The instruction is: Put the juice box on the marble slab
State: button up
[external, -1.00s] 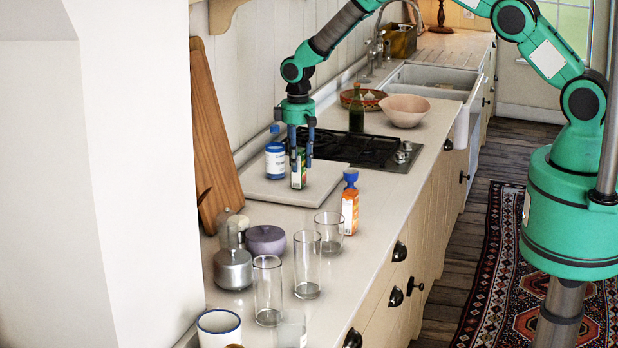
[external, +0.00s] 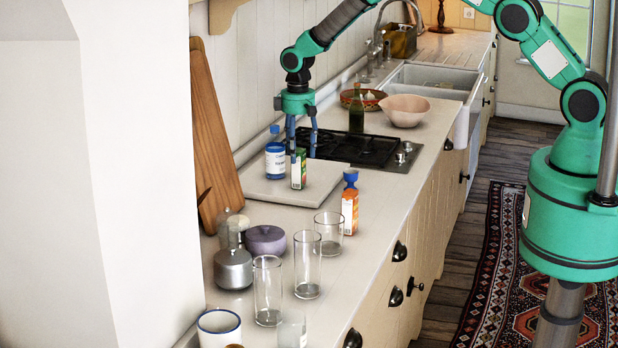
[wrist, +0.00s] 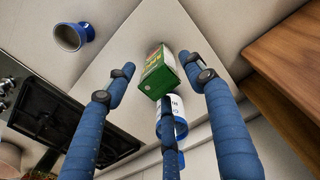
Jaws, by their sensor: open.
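The juice box (external: 298,170), a small green and white carton, stands upright on the marble slab (external: 318,188), near its middle. It also shows in the wrist view (wrist: 158,74), between my spread fingers. My gripper (external: 303,153) is open, with its blue fingers pointing down just above and around the top of the juice box. In the wrist view the fingers stand apart from the box on both sides. The pale slab (wrist: 118,45) lies under the box there.
A white bottle with a blue cap (external: 276,158) stands on the slab beside the juice box. An orange carton (external: 350,210) with a blue egg cup behind it stands right of the slab. A stove (external: 362,148) lies behind, and several glasses (external: 307,262) stand in front. A wooden board (external: 212,140) leans on the wall.

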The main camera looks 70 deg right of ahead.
notch_tip(320, 180, up, 9)
jog(key=shift+f+b, duration=0.1)
jog(key=shift+b, duration=0.4)
dwell(0.4)
jog(key=shift+r, duration=0.25)
jog(key=s+a+r+t, duration=0.1)
jog(key=s+a+r, duration=0.3)
jog(key=s+r, duration=0.9)
jog(key=s+a+r+t, duration=0.2)
jog(key=s+a+r, duration=0.2)
jog(key=s+r, duration=0.85)
jog(key=s+a+r+t, duration=0.1)
jog(key=s+r, duration=0.1)
jog(key=s, duration=0.7)
jog(key=s+a+r, duration=0.2)
jog(key=s, duration=0.7)
jog(key=s+a+r+t, duration=0.1)
jog(key=s+a+r, duration=0.1)
jog(key=s, duration=0.8)
jog(key=shift+a+r+t, duration=0.15)
jog(key=shift+r+t, duration=0.15)
jog(key=shift+r, duration=0.1)
jog(key=shift+s+f, duration=0.1)
